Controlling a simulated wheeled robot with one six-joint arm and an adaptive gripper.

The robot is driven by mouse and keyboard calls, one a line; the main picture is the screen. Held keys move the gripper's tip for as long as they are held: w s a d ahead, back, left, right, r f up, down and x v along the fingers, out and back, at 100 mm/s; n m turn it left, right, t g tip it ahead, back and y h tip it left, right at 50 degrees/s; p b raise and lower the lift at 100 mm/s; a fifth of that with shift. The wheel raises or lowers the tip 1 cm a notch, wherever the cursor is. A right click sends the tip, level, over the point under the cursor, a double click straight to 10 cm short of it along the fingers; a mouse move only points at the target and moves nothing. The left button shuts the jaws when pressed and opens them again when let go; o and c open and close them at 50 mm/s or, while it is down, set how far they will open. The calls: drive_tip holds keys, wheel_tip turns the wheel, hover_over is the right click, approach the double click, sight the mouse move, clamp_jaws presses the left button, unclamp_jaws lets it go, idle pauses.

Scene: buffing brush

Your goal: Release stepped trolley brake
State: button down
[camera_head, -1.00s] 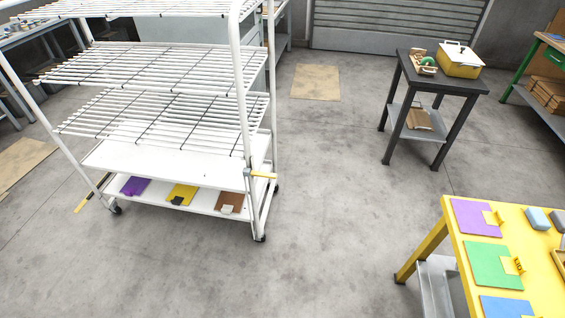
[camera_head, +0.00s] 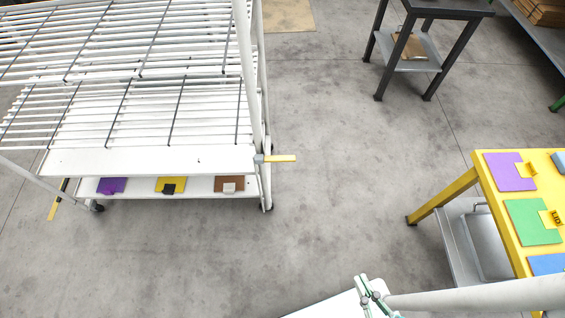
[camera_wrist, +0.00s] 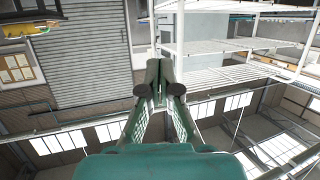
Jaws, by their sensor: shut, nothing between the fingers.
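The white wire-shelf trolley (camera_head: 120,160) stands at the left of the head view, on castors. A yellow lever (camera_head: 280,158) sticks out to the right from its near right post, just above the bottom shelf. I take it for the brake, and it lies roughly level. My gripper (camera_wrist: 158,75) is in the middle of the wrist view, with its two dark-tipped fingers together and nothing between them. The trolley's shelves also show in the wrist view (camera_wrist: 235,72), beyond the fingers and to the right. The lever is not clear there. My gripper appears well apart from the trolley.
Purple, yellow and brown plates lie on the trolley's bottom shelf. A yellow table (camera_head: 490,195) with coloured plates stands at the right. A dark side table (camera_head: 425,10) stands at the upper right. The grey floor (camera_head: 340,150) between trolley and tables is clear.

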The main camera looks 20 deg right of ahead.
drive_tip(key=w+f+m+t, duration=0.4)
drive_tip(key=w+f+m, duration=0.8)
drive_tip(key=f+m, duration=0.5)
drive_tip(key=w+a+f+m+h, duration=0.1)
drive_tip(key=w+f+m+h, duration=0.1)
drive_tip(key=w+m, duration=0.4)
drive_tip(key=w+a+f+m+h, duration=0.1)
drive_tip(key=w+f+m+h, duration=0.1)
drive_tip(key=w+f+m, duration=0.3)
drive_tip(key=w+a+f+m+t+h, duration=0.1)
drive_tip(key=w+a+f+m+h, duration=0.1)
drive_tip(key=w+m, duration=0.7)
drive_tip(key=f+m, duration=0.1)
drive_tip(key=m, duration=0.1)
drive_tip(key=shift+f+m, duration=0.3)
